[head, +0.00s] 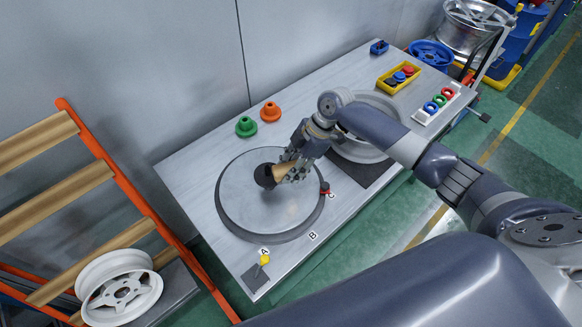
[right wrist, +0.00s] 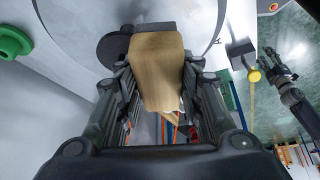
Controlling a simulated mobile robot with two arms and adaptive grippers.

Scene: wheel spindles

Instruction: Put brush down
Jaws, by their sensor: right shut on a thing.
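The brush (head: 264,176) has a dark round head and a pale wooden handle. My right gripper (head: 290,168) is shut on the handle, over the large round grey plate (head: 238,205) on the workbench. I cannot tell whether the brush head touches the plate. In the right wrist view the wooden handle (right wrist: 157,70) sits between the fingers, with the dark head (right wrist: 112,48) beyond it. My left gripper is outside the head view. It shows small at the right of the right wrist view (right wrist: 279,65), over the green floor; its finger opening is unclear.
A yellow-topped part (head: 264,260) is at the front corner, a red part (head: 324,188) at the plate's right edge. A wheel (head: 370,140) and yellow bin (head: 388,84) lie farther right. Bench space left of the plate is clear.

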